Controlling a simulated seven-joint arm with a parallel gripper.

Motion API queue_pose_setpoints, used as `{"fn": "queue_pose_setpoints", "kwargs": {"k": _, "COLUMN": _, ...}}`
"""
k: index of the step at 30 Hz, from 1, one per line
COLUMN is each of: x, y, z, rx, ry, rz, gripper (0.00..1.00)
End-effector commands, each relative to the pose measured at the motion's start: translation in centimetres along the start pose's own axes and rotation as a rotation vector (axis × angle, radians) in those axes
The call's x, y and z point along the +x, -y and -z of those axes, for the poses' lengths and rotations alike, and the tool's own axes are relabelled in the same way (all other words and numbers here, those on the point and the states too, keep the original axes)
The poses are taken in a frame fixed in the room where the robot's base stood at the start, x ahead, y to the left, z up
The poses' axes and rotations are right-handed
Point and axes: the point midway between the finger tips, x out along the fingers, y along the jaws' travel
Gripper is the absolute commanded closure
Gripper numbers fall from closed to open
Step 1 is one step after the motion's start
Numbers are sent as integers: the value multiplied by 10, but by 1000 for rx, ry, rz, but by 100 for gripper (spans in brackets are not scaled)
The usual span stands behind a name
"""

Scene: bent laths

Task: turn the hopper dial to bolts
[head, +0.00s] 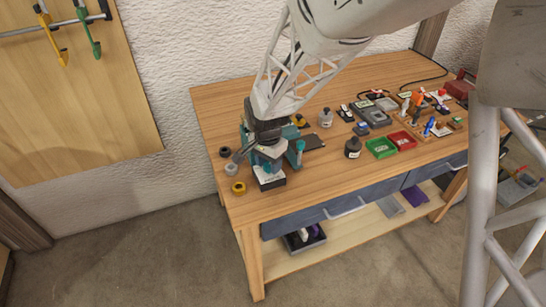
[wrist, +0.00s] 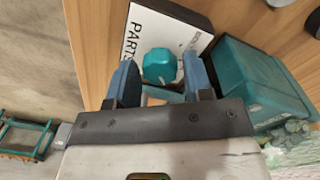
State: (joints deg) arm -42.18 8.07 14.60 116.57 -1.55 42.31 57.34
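In the wrist view a teal, many-sided dial knob (wrist: 160,66) sits on a white panel (wrist: 147,30) marked "PARTS". More lettering at the panel's right is partly cut off by my finger, and I cannot read which mark the dial points to. My gripper (wrist: 159,62) is open, with its two blue fingers on either side of the knob in the picture and gaps showing. I cannot tell whether the fingertips reach down to its depth. In the head view my gripper (head: 268,157) is over the hopper unit at the table's left, hiding much of it.
A teal bin (wrist: 262,85) stands right of the knob, with greenish round pieces (wrist: 290,135) below it. On the wooden table (head: 330,190), a yellow ring (head: 238,187), dark bottle (head: 353,148), green tray (head: 380,147) and red tray (head: 402,139) stand around.

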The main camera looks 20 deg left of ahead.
Motion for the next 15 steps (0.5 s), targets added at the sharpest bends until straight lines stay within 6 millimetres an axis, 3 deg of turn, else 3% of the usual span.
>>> {"fn": "queue_pose_setpoints", "kwargs": {"k": 1, "x": 0, "y": 0, "z": 0, "rx": 0, "ry": 0, "rz": 0, "gripper": 61}}
{"fn": "queue_pose_setpoints", "kwargs": {"k": 6, "x": 0, "y": 0, "z": 0, "rx": 0, "ry": 0, "rz": 0, "gripper": 87}}
{"fn": "queue_pose_setpoints", "kwargs": {"k": 15, "x": 0, "y": 0, "z": 0, "rx": -20, "ry": -1, "rz": 0, "gripper": 89}}
